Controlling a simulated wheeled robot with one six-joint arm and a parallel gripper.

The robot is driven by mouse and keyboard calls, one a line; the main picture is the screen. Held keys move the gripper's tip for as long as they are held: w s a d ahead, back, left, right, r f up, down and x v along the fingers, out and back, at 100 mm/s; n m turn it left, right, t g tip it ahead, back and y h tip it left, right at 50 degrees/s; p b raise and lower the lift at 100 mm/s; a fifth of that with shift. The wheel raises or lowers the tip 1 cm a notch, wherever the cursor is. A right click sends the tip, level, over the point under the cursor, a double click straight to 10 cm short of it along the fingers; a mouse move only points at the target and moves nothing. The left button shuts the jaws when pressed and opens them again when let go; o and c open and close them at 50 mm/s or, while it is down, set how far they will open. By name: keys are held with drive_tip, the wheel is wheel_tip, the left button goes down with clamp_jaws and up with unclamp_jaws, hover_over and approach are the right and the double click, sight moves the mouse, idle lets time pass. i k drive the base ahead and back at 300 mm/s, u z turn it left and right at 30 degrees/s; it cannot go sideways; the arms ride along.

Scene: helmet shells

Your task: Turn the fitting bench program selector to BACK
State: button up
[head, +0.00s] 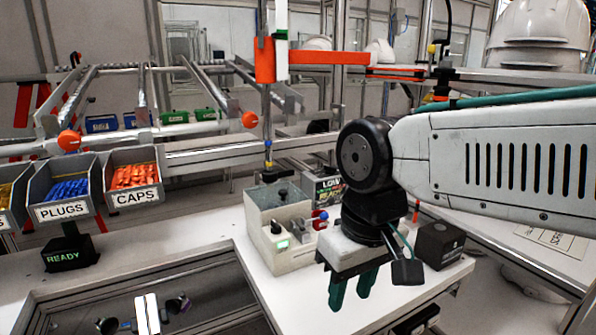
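A pale grey control box (295,262) stands on the white bench, left of my gripper. A black knob (276,228) sits on its lower front step, with a small green-lit label (282,245) just below. The label and the knob's pointing direction are too small to read, so I cannot tell its setting or whether it is the program selector. A second dark knob (283,194) shows on the higher part. My gripper (352,292) hangs to the right of the box, apart from the knobs. Its two green fingers point down, spaced apart with nothing seen between them.
A red-and-blue knobbed part (320,219) sticks out at the box's right side. A dark display (329,189) stands behind. A black block (439,245) lies right of my gripper. Bins of plugs (62,212) and caps (135,197) hang left. White bench top (205,222) is clear left of the box.

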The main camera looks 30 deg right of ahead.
sight(329, 170)
drive_tip(key=u, duration=0.65)
drive_tip(key=k, duration=0.9)
drive_tip(key=z, duration=0.7)
drive_tip(key=i, duration=1)
drive_tip(key=z, duration=0.05)
